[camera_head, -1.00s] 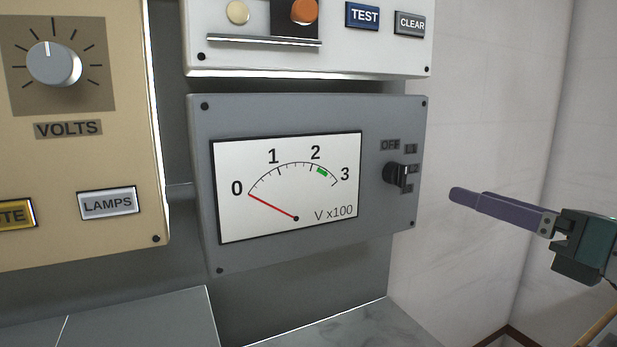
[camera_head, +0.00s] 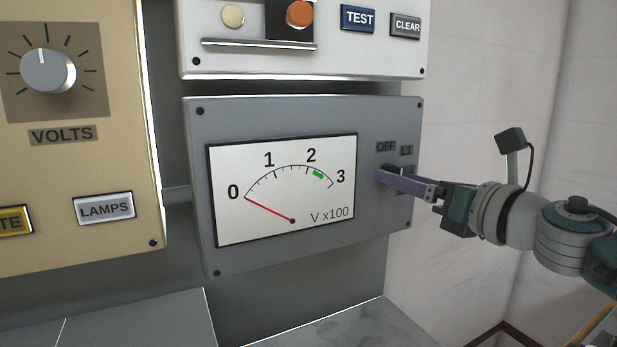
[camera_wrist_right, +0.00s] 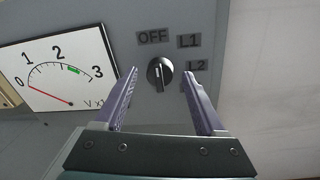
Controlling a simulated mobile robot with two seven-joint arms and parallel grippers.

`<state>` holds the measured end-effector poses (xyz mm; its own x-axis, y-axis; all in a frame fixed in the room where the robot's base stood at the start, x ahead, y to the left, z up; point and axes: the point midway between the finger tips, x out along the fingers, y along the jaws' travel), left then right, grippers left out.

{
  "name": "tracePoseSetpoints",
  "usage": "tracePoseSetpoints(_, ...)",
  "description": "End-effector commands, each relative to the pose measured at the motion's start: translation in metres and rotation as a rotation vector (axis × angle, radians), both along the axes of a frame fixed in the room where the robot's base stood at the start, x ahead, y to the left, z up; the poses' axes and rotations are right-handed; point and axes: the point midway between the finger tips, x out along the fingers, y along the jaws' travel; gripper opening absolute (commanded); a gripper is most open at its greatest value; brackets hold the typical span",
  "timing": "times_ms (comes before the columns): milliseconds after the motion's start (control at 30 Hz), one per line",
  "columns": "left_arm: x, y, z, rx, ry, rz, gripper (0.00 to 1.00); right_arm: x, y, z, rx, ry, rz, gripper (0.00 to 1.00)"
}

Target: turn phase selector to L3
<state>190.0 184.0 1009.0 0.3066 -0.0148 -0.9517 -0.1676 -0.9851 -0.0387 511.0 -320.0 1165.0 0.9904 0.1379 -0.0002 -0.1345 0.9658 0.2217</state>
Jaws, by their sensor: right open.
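The phase selector is a black rotary knob (camera_wrist_right: 160,73) on the grey meter panel (camera_head: 300,116). In the right wrist view it sits between the fingers of my right gripper (camera_wrist_right: 158,97), which is open around or in front of it; contact does not show. The OFF label (camera_wrist_right: 155,37), L1 label (camera_wrist_right: 188,41) and L2 label (camera_wrist_right: 197,66) show there; the L3 label is hidden. The knob's white mark looks close to upright, but its exact setting is hard to tell. In the head view my right gripper (camera_head: 380,178) covers most of the knob. My left gripper is not in view.
The meter (camera_head: 283,190) has its red needle at 0. A white panel with TEST (camera_head: 358,18) and CLEAR (camera_head: 405,25) buttons is above. A beige panel with a VOLTS knob (camera_head: 48,71) and LAMPS button (camera_head: 104,208) is at left. A pale wall (camera_head: 460,100) stands at right.

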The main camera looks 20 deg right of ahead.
Motion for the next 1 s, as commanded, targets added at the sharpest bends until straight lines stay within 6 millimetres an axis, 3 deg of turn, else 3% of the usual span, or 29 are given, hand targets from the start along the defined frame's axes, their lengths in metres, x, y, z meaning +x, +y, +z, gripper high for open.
tracePoseSetpoints(267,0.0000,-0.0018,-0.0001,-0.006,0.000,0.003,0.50,0.0007,0.0004,0.0001,0.000,0.000,0.001,0.70)
tracePoseSetpoints(867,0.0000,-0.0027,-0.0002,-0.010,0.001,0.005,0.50,0.0004,0.0002,-0.0001,0.000,0.000,0.000,0.02)
tracePoseSetpoints(1000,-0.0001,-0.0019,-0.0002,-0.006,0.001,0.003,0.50,0.0004,0.0002,0.0000,0.000,0.000,0.000,0.00)
